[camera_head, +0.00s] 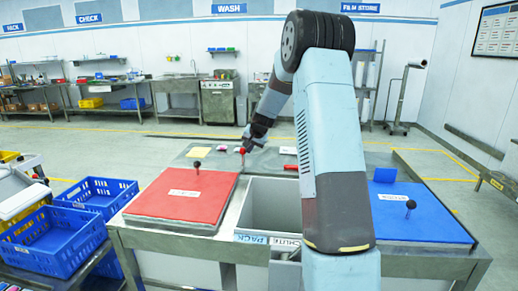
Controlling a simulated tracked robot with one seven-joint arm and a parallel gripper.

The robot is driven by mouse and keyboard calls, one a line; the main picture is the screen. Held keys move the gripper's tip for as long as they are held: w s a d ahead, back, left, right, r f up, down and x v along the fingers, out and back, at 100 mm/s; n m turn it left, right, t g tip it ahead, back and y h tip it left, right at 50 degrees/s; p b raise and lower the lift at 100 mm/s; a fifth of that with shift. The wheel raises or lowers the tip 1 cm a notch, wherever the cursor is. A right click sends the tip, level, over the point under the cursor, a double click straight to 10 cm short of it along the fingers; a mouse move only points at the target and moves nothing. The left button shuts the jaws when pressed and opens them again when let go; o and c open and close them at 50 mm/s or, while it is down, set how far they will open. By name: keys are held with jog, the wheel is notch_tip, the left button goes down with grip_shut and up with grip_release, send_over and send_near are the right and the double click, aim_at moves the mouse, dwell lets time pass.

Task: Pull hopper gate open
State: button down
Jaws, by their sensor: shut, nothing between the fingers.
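My arm reaches out over the metal bench. My gripper (247,143) is small in the picture and points down near the back of the bench. It is shut and empty. A small red knob on a stem (242,153) stands right at the fingertips; I cannot tell whether they touch it. A blue panel (415,215) with a dark knob (410,205) lies to the right. I cannot make out which part is the hopper gate; my arm hides some of the bench.
An open chute box (272,205) with a "PACK CHUTE" label sits between the panels. A red handle-like piece (291,168) and small coloured items lie at the back of the bench. Blue crates (98,192) stand at the left. The floor behind the bench is clear.

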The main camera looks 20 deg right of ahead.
jog(key=shift+a, duration=0.6)
jog(key=s+d+r, duration=0.4)
jog(key=s+r, duration=0.4)
jog(key=r, duration=0.1)
jog(key=shift+d, duration=0.4)
jog(key=s+a+r+n, duration=0.2)
jog(key=s+a+r, duration=0.4)
jog(key=s, duration=0.4)
jog(key=s+a+r+n, duration=0.2)
jog(key=s+a+r, duration=0.1)
jog(key=s+a, duration=0.5)
jog(key=s+a+f+n, duration=0.1)
jog(key=s+a, duration=0.1)
jog(key=s, duration=1)
jog(key=s+a+f+n+g, duration=0.1)
jog(key=s+a+n, duration=0.1)
jog(key=s, duration=1.1)
jog(key=shift+s+h, duration=0.2)
jog(key=shift+h, duration=0.2)
